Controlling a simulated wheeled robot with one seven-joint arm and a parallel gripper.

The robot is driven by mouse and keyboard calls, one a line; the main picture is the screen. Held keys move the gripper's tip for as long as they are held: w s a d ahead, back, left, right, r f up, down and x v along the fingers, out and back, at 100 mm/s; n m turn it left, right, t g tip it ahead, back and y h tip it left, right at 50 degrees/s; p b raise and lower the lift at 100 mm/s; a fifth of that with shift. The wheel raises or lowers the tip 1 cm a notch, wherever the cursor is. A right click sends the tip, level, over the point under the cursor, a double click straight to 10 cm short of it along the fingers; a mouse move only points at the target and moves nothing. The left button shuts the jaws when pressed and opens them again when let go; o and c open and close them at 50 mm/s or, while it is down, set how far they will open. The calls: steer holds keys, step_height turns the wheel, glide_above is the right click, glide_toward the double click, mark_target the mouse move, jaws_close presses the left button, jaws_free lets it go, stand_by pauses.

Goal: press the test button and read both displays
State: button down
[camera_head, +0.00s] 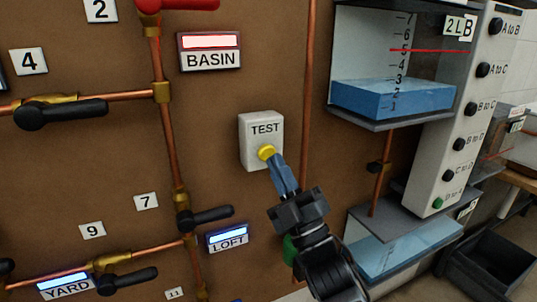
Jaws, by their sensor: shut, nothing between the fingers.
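A white box labelled TEST (261,130) is fixed to the brown panel, with a round yellow button (266,152) on its lower part. My gripper (273,163) is shut and empty, its blue-grey fingertips at the button's lower right edge. They look in contact, but I cannot tell whether the button is pressed in. A BASIN sign (209,60) above has a red-lit bar. A LOFT sign (228,242) and a YARD sign (66,289) below have blue-lit bars. No number shows on these signs.
Copper pipes with black-handled valves (60,112) cross the panel to the left. A vertical copper pipe (308,90) runs right of the box. Farther right are a tank of blue liquid (390,98) and a white column (462,130) with several buttons. An open black bin (490,268) stands lower right.

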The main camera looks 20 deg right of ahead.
steer(key=s, duration=0.4)
steer(key=shift+s, duration=0.4)
steer(key=shift+f, duration=0.1)
stand_by(0.5)
steer(key=s+f+m+g+h, duration=0.2)
steer(key=s+f+m+g, duration=0.15)
steer(key=s+f, duration=0.45)
steer(key=s+f+m+g+h, duration=0.2)
steer(key=s+f+m, duration=0.25)
steer(key=s, duration=0.65)
steer(key=s+f+m+g+h, duration=0.1)
steer(key=s+m+g, duration=0.5)
steer(key=s, duration=1.3)
steer(key=shift+s+f+m+h, duration=0.2)
steer(key=shift+f+m+h, duration=0.1)
steer(key=shift+f, duration=0.3)
